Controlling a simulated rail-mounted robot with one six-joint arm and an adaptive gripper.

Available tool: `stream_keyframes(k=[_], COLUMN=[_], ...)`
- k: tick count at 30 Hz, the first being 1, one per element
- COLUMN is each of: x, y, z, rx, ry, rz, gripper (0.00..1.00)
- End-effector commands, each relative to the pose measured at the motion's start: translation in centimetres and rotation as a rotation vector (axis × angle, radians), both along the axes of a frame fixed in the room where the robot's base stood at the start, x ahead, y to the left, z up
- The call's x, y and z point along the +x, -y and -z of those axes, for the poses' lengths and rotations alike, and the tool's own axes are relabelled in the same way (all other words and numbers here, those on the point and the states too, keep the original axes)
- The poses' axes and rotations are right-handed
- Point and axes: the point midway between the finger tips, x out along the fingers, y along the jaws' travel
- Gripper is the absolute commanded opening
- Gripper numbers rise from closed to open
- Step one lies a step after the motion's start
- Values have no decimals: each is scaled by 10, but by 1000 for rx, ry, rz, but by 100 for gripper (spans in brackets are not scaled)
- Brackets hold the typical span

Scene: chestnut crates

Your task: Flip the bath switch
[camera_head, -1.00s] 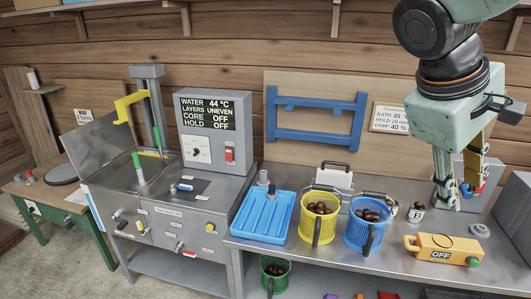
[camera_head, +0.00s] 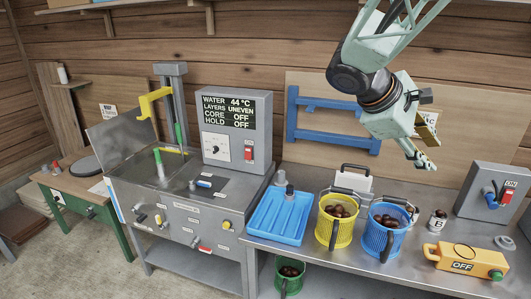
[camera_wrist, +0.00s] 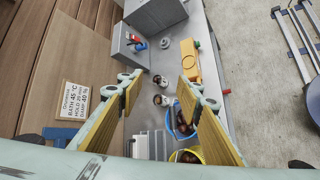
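A grey control box (camera_head: 228,125) carries a display, a dial and a red switch (camera_head: 248,153). The display reads water 44 °C, layers uneven, core off and hold off. At the far right a grey box (camera_head: 482,206) marked ON carries a blue part and a red part (camera_head: 507,195); it also shows in the wrist view (camera_wrist: 120,46). I cannot tell which of these is the bath switch. My gripper (camera_head: 428,150) is in the air above the bench, between the two boxes and clear of both. The wrist view shows its fingers (camera_wrist: 160,75) apart with nothing held.
A yellow box (camera_head: 440,253) marked OFF lies at the bench's right front. Yellow (camera_head: 333,233) and blue (camera_head: 378,240) baskets of chestnuts, a blue tray (camera_head: 279,222) and a small jar (camera_head: 438,221) stand on the bench. A metal bath (camera_head: 160,185) is at left.

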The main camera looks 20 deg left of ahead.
Motion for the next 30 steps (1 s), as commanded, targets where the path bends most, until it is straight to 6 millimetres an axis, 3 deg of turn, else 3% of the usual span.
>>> stream_keyframes(k=[17, 30], x=[101, 163], y=[-94, -193], z=[32, 66], rx=[-286, -503], ry=[-52, -65], rz=[-283, -503], gripper=[33, 33])
